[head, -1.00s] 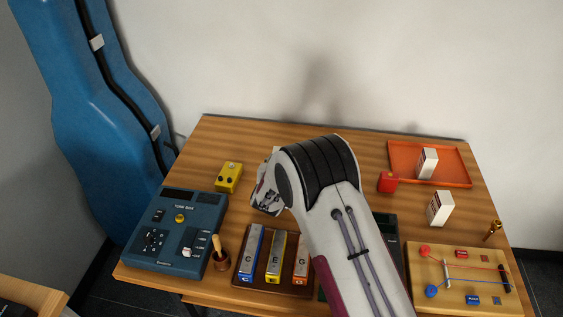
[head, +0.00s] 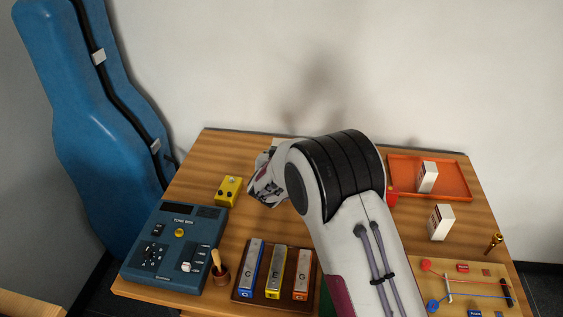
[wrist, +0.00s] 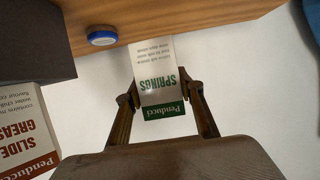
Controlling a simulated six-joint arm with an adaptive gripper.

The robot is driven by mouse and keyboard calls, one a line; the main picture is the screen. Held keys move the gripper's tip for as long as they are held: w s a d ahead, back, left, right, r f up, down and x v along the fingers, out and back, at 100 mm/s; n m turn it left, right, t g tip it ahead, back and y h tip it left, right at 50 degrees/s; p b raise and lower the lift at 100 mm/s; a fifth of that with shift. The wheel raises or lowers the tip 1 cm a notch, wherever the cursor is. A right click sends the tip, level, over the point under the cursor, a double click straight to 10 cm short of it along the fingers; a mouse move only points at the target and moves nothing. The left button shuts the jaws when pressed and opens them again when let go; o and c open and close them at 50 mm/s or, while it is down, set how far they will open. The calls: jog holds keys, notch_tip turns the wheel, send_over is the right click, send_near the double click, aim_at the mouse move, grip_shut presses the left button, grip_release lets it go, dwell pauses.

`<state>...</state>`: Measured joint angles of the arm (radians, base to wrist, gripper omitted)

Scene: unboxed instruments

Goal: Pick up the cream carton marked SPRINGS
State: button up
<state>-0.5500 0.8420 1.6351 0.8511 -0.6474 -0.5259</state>
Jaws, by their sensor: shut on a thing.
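The cream carton marked SPRINGS (wrist: 158,60), with a green band at one end, shows in the wrist view between the two fingers of my gripper (wrist: 160,92). The fingers are shut on its sides, near the green band. In the head view, my arm hides the carton and the fingertips; only part of my wrist shows, over the back left of the table. I cannot tell whether the carton touches the table.
A SLIDE GREASE carton (wrist: 22,130) and a blue-capped item (wrist: 102,38) are near in the wrist view. The wooden table (head: 215,150) also bears a yellow box (head: 228,191), a blue tone box (head: 175,245), chime bars (head: 273,270), an orange tray (head: 452,185) and a white carton (head: 440,222).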

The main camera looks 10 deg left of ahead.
jog(key=shift+r, duration=0.65)
